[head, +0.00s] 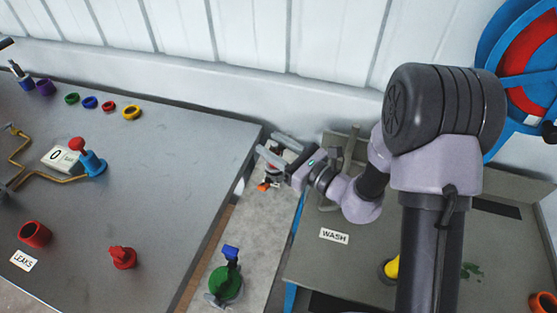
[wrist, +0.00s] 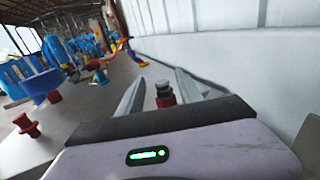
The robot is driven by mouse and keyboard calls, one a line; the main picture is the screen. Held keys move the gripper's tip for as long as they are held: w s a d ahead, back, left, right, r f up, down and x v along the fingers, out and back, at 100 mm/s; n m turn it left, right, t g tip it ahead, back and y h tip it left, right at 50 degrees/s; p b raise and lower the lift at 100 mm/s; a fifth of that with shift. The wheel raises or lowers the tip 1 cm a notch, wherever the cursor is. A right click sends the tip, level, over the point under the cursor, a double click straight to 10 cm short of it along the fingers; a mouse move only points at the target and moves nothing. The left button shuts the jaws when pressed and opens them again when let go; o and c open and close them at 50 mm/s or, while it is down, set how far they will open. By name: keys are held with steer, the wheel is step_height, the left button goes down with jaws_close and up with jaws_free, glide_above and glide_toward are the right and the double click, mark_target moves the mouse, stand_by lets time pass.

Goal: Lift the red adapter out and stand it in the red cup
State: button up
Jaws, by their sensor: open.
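My gripper (head: 265,143) is open, beyond the right edge of the grey table; in the wrist view its fingers (wrist: 160,78) are spread and empty. A red piece with a dark top (wrist: 165,94) shows between the fingers in the wrist view, apart from both; it may be the red adapter. In the head view a small red-orange part (head: 266,185) shows just below the gripper, partly hidden by it. The red cup (head: 35,234) stands on the table at the lower left, by the LEAKS label. A red knobbed piece (head: 122,257) stands to its right.
Several coloured rings (head: 131,112) lie along the table's back. A blue valve with a red knob (head: 93,163) stands mid-table. A green round part with a blue handle (head: 226,281) sits in the gap beside the table. The WASH bench (head: 312,268) is at right, the white wall behind.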

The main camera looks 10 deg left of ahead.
steer(key=x, duration=0.3)
steer(key=shift+w+a+f, duration=0.1)
steer(key=shift+w, duration=0.1)
steer(key=shift+c, duration=0.4)
jaws_close()
stand_by(0.7)
